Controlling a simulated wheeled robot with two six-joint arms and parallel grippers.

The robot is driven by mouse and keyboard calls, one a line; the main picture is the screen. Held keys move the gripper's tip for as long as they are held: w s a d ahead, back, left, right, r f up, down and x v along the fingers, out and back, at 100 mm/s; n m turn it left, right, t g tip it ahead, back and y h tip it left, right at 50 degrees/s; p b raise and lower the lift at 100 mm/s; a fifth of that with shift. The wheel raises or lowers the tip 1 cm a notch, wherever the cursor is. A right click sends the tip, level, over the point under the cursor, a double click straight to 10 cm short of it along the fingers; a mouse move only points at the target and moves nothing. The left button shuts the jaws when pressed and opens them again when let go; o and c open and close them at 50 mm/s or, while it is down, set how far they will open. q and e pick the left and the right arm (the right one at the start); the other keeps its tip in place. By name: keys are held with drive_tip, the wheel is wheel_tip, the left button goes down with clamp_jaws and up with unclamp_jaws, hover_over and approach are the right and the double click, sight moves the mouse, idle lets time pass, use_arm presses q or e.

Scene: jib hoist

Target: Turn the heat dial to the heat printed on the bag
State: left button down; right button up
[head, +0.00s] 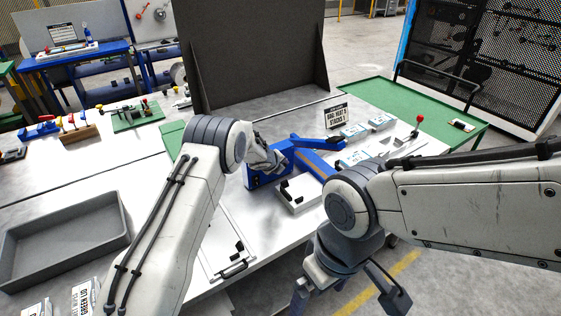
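A blue machine with a long blue arm (318,143) stands on the white table, and its low blue body (254,182) has small dark marks on its front. I cannot make out a heat dial or its setting. My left gripper (272,164) is at this body, partly hidden behind my own arm; its fingers are too small to read. A card (337,116) behind the machine reads something like "BAG: HEAT", its number unclear. Bags (86,297) at the bottom left read "GREEN LID"; no heat is legible on them. My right gripper (348,297) hangs open and empty beyond the table's front edge.
A grey tray (62,238) sits on the left of the table. A dark upright panel (250,50) stands behind the machine. White-and-blue packs (354,131) and a red-knobbed lever (419,120) are to the right. A small white tray (300,198) is before the machine.

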idle(0.4)
use_arm(q)
drive_tip(key=shift+c, duration=1.9)
unclamp_jaws()
drive_tip(key=shift+s+a+r+b, duration=0.1)
drive_tip(key=shift+s+r+b, duration=0.15)
drive_tip(key=shift+b, duration=0.2)
drive_tip(key=b+v, duration=0.3)
drive_tip(key=v, duration=0.6)
drive_tip(key=shift+s+r, duration=0.25)
drive_tip(key=shift+a, duration=0.1)
